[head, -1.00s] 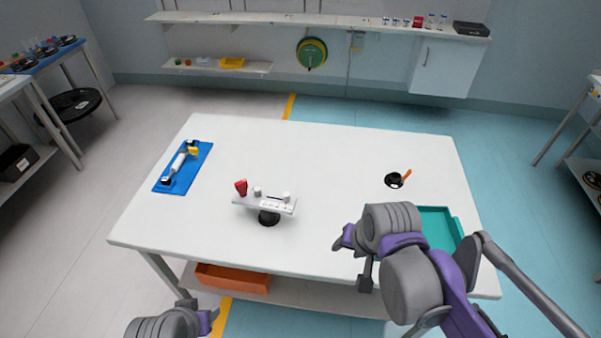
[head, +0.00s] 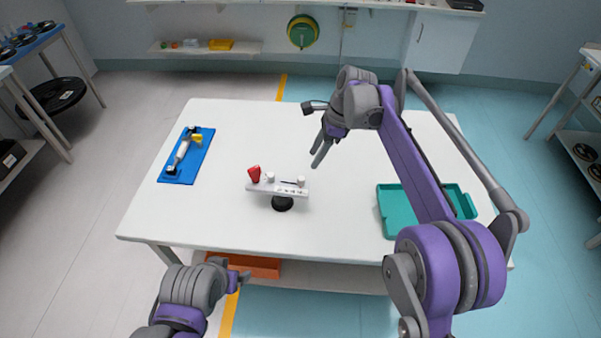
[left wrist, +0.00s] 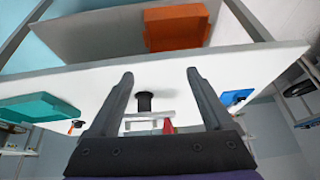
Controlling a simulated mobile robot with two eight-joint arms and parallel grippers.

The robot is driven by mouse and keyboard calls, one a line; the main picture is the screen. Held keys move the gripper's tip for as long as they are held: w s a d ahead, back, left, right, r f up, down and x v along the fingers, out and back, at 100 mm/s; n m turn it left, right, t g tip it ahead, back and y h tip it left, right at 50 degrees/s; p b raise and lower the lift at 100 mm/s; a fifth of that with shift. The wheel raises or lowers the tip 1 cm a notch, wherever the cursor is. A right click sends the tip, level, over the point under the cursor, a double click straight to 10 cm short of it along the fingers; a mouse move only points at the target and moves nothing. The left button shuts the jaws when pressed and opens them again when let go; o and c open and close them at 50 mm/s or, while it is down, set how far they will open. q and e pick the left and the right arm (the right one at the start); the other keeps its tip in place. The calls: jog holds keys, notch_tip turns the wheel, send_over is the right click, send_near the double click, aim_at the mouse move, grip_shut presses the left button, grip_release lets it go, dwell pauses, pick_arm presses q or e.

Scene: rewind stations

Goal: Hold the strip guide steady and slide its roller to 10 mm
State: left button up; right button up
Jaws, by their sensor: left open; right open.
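The strip guide (head: 262,189) is a white bar on a round black stand in the middle of the table. It has a red part (head: 254,173) at its left end and small pale cylinders on top. Which one is the roller is unclear. My right gripper (head: 317,158) is open and empty, above the table behind and right of the guide, apart from it. My left gripper (head: 239,279) is near the table's front edge, in front of the guide. In the left wrist view its open fingers (left wrist: 158,78) frame empty space, with the guide (left wrist: 138,126) beyond them.
A blue mat (head: 200,157) with a white-and-yellow tool lies at the table's left. A teal tray (head: 394,213) is at the right, partly behind my right arm. An orange bin (head: 258,267) sits on the shelf below. The table (head: 235,125) is clear around the guide.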

pick_arm(q)
jog(key=shift+o, duration=0.8)
jog(key=w+a+m+y, duration=0.2)
jog(key=w+m+y, duration=0.1)
jog(key=w, duration=0.5)
jog(key=shift+w+a+f+y, duration=0.25)
jog(key=shift+f+y, duration=0.15)
jog(key=m+t+y, duration=0.6)
jog(key=t+y, duration=0.2)
send_near(258, 177)
jog(key=x, duration=1)
jog(key=shift+a, duration=0.15)
